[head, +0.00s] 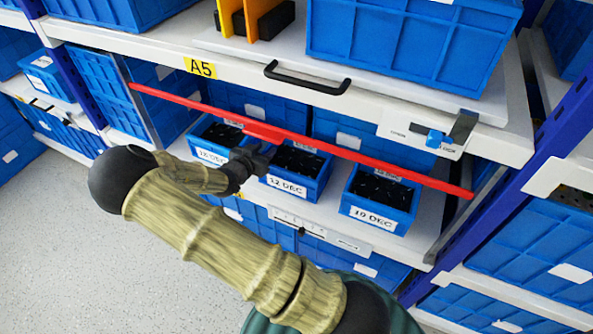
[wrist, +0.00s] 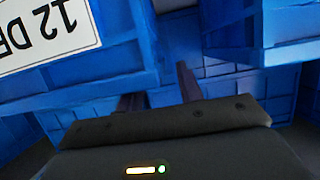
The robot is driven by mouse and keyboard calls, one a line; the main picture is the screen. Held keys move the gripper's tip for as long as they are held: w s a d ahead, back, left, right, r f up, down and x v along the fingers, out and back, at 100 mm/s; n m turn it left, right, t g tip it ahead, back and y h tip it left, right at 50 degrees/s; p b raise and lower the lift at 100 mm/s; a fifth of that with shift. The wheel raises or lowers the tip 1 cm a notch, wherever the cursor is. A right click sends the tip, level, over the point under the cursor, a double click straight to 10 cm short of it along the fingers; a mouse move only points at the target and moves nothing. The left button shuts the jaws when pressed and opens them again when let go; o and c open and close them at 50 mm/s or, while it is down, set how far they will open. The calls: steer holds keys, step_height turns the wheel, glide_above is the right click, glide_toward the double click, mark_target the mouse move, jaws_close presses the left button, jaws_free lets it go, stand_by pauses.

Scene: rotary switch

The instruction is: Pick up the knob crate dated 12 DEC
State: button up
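The knob crate labelled 12 DEC (head: 287,187) is a small open blue crate of dark parts, the middle one of three on the shelf. My gripper (head: 258,158) is at its left front corner, by the gap to the left crate. In the wrist view the 12 DEC crate (wrist: 115,62) is at upper left, its label upside down. My gripper (wrist: 160,92) shows two dark fingers apart, one beside the crate's corner, the other partly hidden by the crate. I cannot tell whether they touch it.
A similar crate (head: 209,153) stands to the left, its date hard to read. Another crate (head: 374,215), its date seemingly 10 DEC, stands to the right with a gap. A red bar (head: 400,175) crosses in front of the shelf above the crates. Larger blue bins (head: 352,135) stand behind.

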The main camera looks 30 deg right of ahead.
steer(key=shift+w+d+f, duration=0.2)
steer(key=shift+w+d, duration=0.25)
steer(key=shift+d, duration=0.05)
steer(key=shift+c, duration=0.3)
steer(key=c, duration=0.4)
steer(key=shift+s, duration=0.1)
jaws_close()
steer(key=shift+a, duration=0.1)
steer(key=shift+r, duration=0.1)
stand_by(0.4)
